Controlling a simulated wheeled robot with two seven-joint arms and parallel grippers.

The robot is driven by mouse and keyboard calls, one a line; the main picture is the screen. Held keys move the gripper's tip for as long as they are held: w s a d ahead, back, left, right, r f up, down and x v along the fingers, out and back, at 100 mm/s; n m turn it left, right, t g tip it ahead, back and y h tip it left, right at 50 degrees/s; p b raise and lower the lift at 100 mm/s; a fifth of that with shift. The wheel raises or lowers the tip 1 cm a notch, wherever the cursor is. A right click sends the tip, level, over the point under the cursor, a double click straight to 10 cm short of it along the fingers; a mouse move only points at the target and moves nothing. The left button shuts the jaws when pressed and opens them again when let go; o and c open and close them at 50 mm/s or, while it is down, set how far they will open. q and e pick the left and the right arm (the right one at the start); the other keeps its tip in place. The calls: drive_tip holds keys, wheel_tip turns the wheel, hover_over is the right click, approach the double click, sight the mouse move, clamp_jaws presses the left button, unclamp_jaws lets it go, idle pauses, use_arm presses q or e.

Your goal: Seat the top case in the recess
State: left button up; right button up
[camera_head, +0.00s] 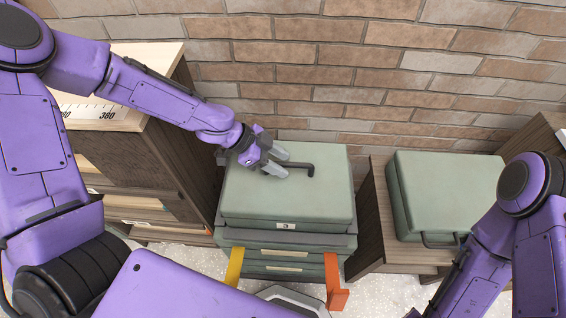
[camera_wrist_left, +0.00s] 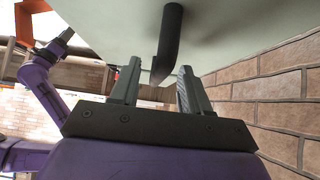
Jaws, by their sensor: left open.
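A grey-green case (camera_head: 245,195) with a small numbered label lies flat on top of a stack of drawers or cases (camera_head: 300,254). It has a dark bar handle (camera_head: 310,168) on its top. My left gripper (camera_head: 284,162) is over the case top at the handle, fingers open. In the left wrist view, the handle (camera_wrist_left: 170,45) shows between the open fingers (camera_wrist_left: 160,72), with the pale case surface (camera_wrist_left: 115,22) behind. I cannot tell whether a finger touches it. The recess is hidden under the case. My right arm shows at the right; its gripper is not clearly visible.
A second green case (camera_head: 445,185) with a dark handle stands on a wooden stand (camera_head: 372,228) at the right. A wooden cabinet (camera_head: 185,150) stands close on the left. A brick wall (camera_head: 330,70) is behind. Yellow (camera_head: 235,266) and orange (camera_head: 334,285) strips are at the stack's front.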

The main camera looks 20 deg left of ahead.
use_arm(q)
drive_tip(key=v, duration=0.5)
drive_tip(key=shift+s+a+r, duration=0.15)
drive_tip(key=shift+a+r, duration=0.1)
